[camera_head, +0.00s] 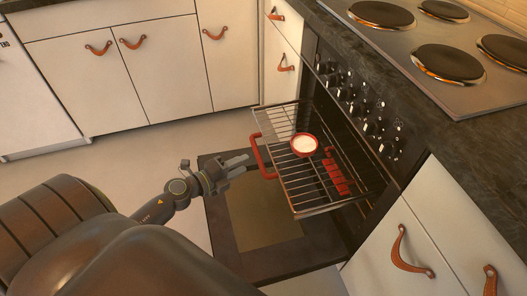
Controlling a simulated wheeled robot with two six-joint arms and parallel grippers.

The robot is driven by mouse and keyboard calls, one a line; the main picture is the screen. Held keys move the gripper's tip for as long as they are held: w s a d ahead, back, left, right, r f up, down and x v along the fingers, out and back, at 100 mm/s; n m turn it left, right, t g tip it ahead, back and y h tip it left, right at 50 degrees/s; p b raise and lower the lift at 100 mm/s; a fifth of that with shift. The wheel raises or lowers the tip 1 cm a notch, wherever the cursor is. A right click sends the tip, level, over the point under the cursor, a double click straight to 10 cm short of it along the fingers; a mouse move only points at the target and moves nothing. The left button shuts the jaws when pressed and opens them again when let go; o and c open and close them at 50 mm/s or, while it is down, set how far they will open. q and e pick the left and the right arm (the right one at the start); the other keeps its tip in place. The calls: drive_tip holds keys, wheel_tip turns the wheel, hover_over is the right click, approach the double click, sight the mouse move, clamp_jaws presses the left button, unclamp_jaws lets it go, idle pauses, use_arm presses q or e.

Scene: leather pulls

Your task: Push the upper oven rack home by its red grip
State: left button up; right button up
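The upper oven rack (297,193) is a wire shelf pulled well out of the open oven. Its red grip (261,158) is a bar on the rack's outer edge, at the left. A red round dish with pale contents (304,144) sits on the rack. My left gripper (246,163) is just left of the red grip, with its fingers pointing toward it. I cannot tell whether the fingers touch the grip or how far they are apart. Nothing shows between them. My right gripper is not in view.
The oven door (262,262) is folded down below the rack. A red slatted thing (336,174) shows at the rack's right part; its level is unclear. Oven knobs (352,95) and a hob (432,50) are to the right. White cabinets (166,66) stand behind open floor.

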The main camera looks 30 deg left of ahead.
use_arm(q)
drive_tip(key=x, duration=0.9)
drive_tip(key=shift+w, duration=0.2)
drive_tip(key=shift+d, duration=0.1)
drive_tip(key=shift+s+f, duration=0.1)
drive_tip(key=shift+f, duration=0.05)
clamp_jaws()
